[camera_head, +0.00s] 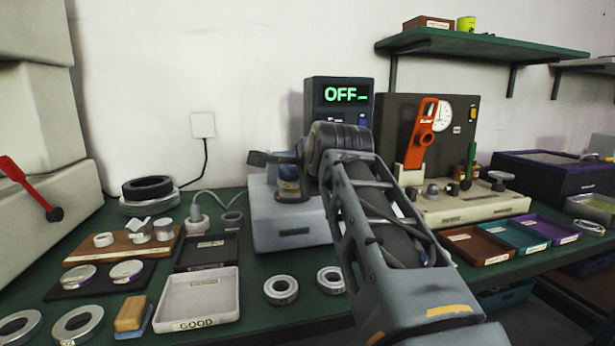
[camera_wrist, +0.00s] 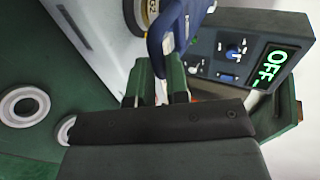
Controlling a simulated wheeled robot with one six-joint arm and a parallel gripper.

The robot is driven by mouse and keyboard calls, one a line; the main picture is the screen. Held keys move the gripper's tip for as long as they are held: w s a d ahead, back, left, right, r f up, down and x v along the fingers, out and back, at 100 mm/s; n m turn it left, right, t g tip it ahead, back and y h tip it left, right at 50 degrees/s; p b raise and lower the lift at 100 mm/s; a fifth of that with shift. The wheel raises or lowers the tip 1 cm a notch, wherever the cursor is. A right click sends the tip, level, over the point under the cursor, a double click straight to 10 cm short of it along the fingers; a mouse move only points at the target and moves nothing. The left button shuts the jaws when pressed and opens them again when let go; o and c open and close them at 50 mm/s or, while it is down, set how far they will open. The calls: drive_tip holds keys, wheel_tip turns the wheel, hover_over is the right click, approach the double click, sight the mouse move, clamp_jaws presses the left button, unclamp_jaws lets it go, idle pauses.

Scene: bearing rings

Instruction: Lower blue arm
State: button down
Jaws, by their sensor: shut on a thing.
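The blue arm (camera_wrist: 158,35) shows at the top middle of the wrist view, as a bent blue bar beside a pale round part with a yellow band. My gripper (camera_wrist: 161,85) has its green finger pads closed on the lower end of the blue arm. In the head view a small blue part (camera_head: 290,188) shows above the grey machine base (camera_head: 283,228), mostly hidden by my wrist and arm.
Loose bearing rings (camera_head: 281,290) lie on the green bench in front of the machine. A white GOOD tray (camera_head: 199,323) and a dark tray (camera_head: 207,265) stand left. A gauge stand with an orange lever (camera_head: 427,130) and coloured trays (camera_head: 475,259) are right.

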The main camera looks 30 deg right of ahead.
drive_tip(key=shift+f, duration=0.7)
drive_tip(key=c, duration=1.1)
unclamp_jaws()
drive_tip(key=shift+r, duration=0.15)
